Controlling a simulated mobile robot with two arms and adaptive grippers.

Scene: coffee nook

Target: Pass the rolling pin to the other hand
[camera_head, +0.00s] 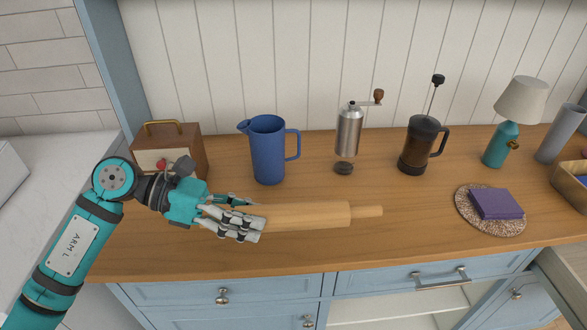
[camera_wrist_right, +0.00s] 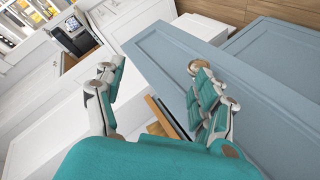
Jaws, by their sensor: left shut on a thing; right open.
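The wooden rolling pin (camera_head: 312,215) lies level along the front part of the wooden counter, its free handle pointing right. I cannot tell whether it touches the counter. My left gripper (camera_head: 245,213) is shut on the rolling pin at its left end, and the fingers hide that end. My right gripper (camera_wrist_right: 158,98) shows only in the right wrist view, with its two fingers apart and nothing between them. There it is in front of blue and white cabinet panels. The rolling pin does not show in that view.
Behind the pin stand a wooden box (camera_head: 183,149), blue pitcher (camera_head: 268,155), coffee grinder (camera_head: 349,135) and French press (camera_head: 417,150). A purple book (camera_head: 495,203) lies on a woven mat (camera_head: 463,207) at right, near a lamp (camera_head: 504,140).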

